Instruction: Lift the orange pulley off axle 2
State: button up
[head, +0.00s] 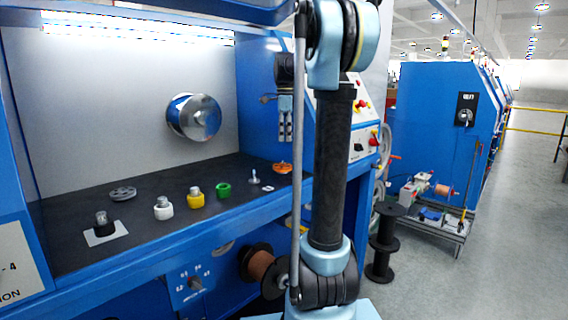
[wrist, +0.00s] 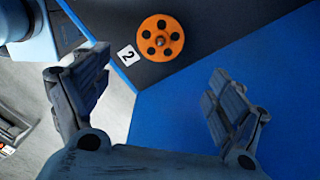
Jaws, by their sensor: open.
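The orange pulley (wrist: 160,38) is a round disc with several dark holes, seated around the metal tip of an axle on the black bench top. A white label with the number 2 (wrist: 127,55) lies beside it. In the head view the orange pulley (head: 282,168) sits at the right end of the bench, near my arm.
A bare metal axle (head: 254,178) stands left of the orange pulley. Green (head: 223,189), yellow (head: 195,198) and white (head: 163,208) parts stand along the bench, with a grey disc (head: 123,193) lying behind. A blue side panel (head: 262,100) rises near the pulley.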

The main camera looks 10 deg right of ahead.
aim_at(285, 164)
notch_tip(285, 164, down, 12)
jog(key=shift+r, duration=0.15)
dwell(0.3)
jog(key=c, duration=1.3)
